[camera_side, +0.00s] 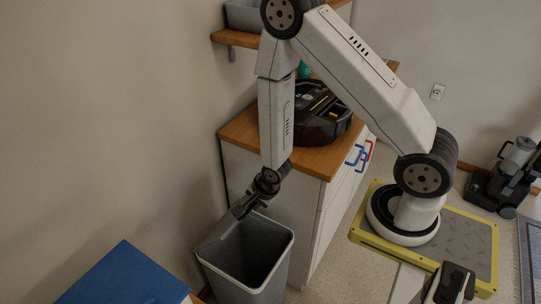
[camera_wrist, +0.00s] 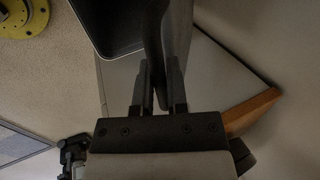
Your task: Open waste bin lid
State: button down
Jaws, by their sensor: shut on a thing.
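The grey waste bin (camera_side: 281,262) stands on the floor beside the white cabinet, its dark inside showing through the open top. Its lid (camera_side: 217,232) is raised and tilted up at the bin's wall side, seen nearly edge-on. My gripper (camera_side: 240,208) reaches down to the lid's upper edge, above the bin's back rim. In the wrist view, my gripper (camera_wrist: 160,80) has its two fingers on either side of the lid's edge (camera_wrist: 154,45), shut on it. The bin's open mouth (camera_wrist: 113,28) lies to the left of the lid there.
The cabinet's wooden top (camera_side: 315,158) carries a round black device (camera_side: 318,113) close to my forearm. A blue box (camera_side: 125,277) stands at the front left. The wall is close behind the bin. A floor cleaning machine (camera_side: 507,175) stands far right.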

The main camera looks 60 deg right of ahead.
jog(key=shift+w+r, duration=0.1)
jog(key=shift+g, duration=0.4)
jog(key=shift+w+r, duration=0.6)
jog(key=shift+w, duration=0.3)
jog(key=shift+w+r, duration=0.55)
jog(key=shift+w, duration=0.3)
jog(key=shift+w, duration=0.1)
jog(key=shift+g, duration=0.5)
jog(key=shift+w+r, duration=0.3)
jog(key=shift+w, duration=0.35)
jog(key=shift+w+r, duration=0.3)
jog(key=shift+w, duration=0.4)
jog(key=shift+w+r, duration=0.3)
jog(key=shift+w, duration=0.35)
jog(key=shift+w, duration=0.15)
jog(key=shift+g, duration=0.4)
jog(key=shift+w+r, duration=0.3)
jog(key=shift+w, duration=0.75)
jog(key=shift+w+r, duration=0.25)
jog(key=shift+w, duration=0.75)
